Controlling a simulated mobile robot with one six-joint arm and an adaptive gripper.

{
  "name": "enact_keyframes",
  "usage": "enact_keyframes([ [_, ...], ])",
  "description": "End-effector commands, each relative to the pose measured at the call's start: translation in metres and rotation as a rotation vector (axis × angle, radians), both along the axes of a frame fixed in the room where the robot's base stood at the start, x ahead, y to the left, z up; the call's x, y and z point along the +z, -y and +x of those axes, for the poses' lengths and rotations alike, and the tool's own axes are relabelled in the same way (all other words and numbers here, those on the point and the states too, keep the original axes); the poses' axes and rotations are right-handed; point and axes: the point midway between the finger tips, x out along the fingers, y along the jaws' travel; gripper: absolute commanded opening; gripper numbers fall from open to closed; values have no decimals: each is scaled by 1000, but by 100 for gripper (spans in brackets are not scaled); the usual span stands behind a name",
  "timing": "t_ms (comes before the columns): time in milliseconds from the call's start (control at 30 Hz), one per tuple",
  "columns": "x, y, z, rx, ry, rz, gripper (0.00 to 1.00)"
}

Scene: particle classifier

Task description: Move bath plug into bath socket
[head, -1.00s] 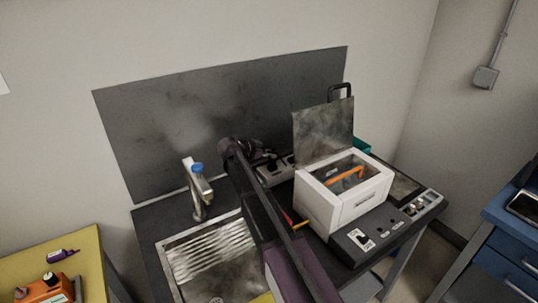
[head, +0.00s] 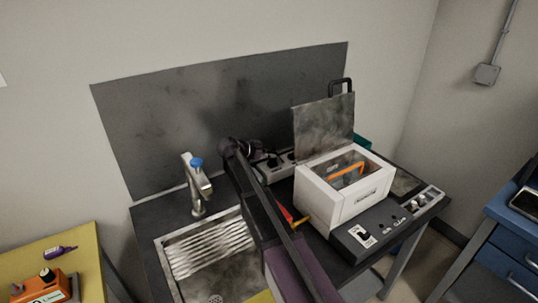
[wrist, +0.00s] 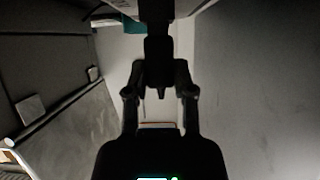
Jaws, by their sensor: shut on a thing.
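A light grey socket strip (head: 271,176) with dark sockets lies on the bench behind the white bath. I cannot tell which socket is the bath socket. My gripper (head: 260,153) is beside and just above the strip's left part, and my arm hides some of that area. In the wrist view my gripper (wrist: 158,62) is shut on a dark upright thing (wrist: 157,20), which looks like the bath plug. Its prongs are not visible. I cannot tell whether the plug touches a socket.
The white bath (head: 345,205) stands right of my arm with its lid (head: 323,125) raised and an orange handle (head: 346,174) inside. A sink (head: 190,278) and tap (head: 198,190) are left. A dark panel (head: 190,130) covers the wall behind. A red tool (head: 285,213) lies beside my arm.

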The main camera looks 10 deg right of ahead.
Motion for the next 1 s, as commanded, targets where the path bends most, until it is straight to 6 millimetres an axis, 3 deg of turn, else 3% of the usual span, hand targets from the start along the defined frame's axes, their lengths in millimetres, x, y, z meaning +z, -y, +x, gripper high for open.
enact_keyframes([
  [567,-11,0,0,-1,-1,1,0],
  [600,-11,0,0,-1,-1,1,36],
  [733,-10,0,0,-1,-1,1,73],
  [1000,-10,0,0,0,0,0,73],
])
